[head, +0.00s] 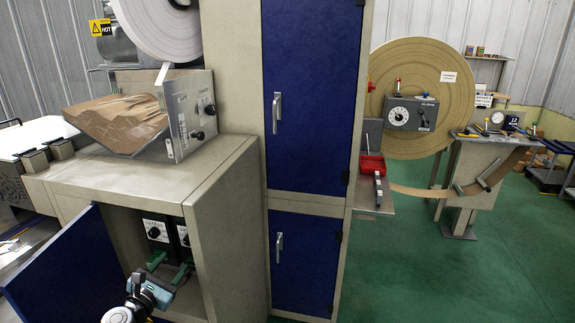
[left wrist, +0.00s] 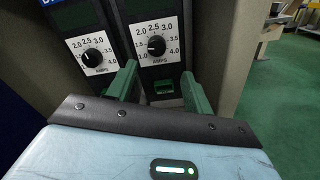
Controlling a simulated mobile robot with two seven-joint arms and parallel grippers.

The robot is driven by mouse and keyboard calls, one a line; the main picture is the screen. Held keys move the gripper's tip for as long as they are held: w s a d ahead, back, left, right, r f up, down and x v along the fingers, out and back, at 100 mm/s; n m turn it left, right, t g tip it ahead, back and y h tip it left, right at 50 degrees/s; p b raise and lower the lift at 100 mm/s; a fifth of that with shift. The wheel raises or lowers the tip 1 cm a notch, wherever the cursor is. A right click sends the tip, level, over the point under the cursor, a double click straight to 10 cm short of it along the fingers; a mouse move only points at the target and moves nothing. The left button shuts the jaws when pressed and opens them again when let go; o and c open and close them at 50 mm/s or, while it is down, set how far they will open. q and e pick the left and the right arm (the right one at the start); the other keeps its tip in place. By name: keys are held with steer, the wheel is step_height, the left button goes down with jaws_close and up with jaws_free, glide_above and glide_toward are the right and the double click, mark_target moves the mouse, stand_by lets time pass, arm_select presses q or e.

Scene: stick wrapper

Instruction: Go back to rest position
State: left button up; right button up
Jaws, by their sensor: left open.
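My left gripper (head: 169,267) is low in the head view, at the open front of the lower cabinet (head: 230,215). Its two green fingers are apart, with nothing seen between them. In the left wrist view the fingers (left wrist: 160,92) point at two dark panels with amp dials. The left dial (left wrist: 93,54) and the right dial (left wrist: 156,46) are black knobs on white scales. A green switch or button (left wrist: 164,88) sits below the right dial, between the fingertips in the picture. Whether a finger touches it cannot be told. My right gripper is not in view.
The blue cabinet door (head: 65,270) stands open left of my left arm. The cabinet side wall is close on the right. A tall blue-doored cabinet (head: 310,95) stands beside it. A large brown reel (head: 420,75) is at right. Green floor (head: 450,275) at lower right is clear.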

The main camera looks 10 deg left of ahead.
arm_select(q)
steer(key=s+d+f+m+g, duration=0.3)
steer(key=s+d+f+m, duration=0.1)
steer(key=s+f+m, duration=0.4)
steer(key=s+d+f+m+g, duration=0.3)
steer(key=s+d+f+m, duration=0.2)
steer(key=s+f+m, duration=0.25)
steer(key=s+d+f+m, duration=0.1)
steer(key=s+d+m, duration=0.2)
steer(key=s+m, duration=0.2)
steer(key=s+d+f+m+g, duration=0.1)
steer(key=s+d+m, duration=0.3)
steer(key=s, duration=0.5)
steer(key=s+d+f+m+g, duration=0.1)
steer(key=s+d+m, duration=0.2)
steer(key=s+m, duration=0.4)
steer(key=shift+s+d+f+m, duration=0.2)
steer(key=shift+d+f+m, duration=0.15)
steer(key=shift+m, duration=0.3)
steer(key=shift+a, duration=0.1)
steer(key=shift+c, duration=1.2)
steer(key=shift+s+a, duration=0.1)
steer(key=shift+c, duration=0.4)
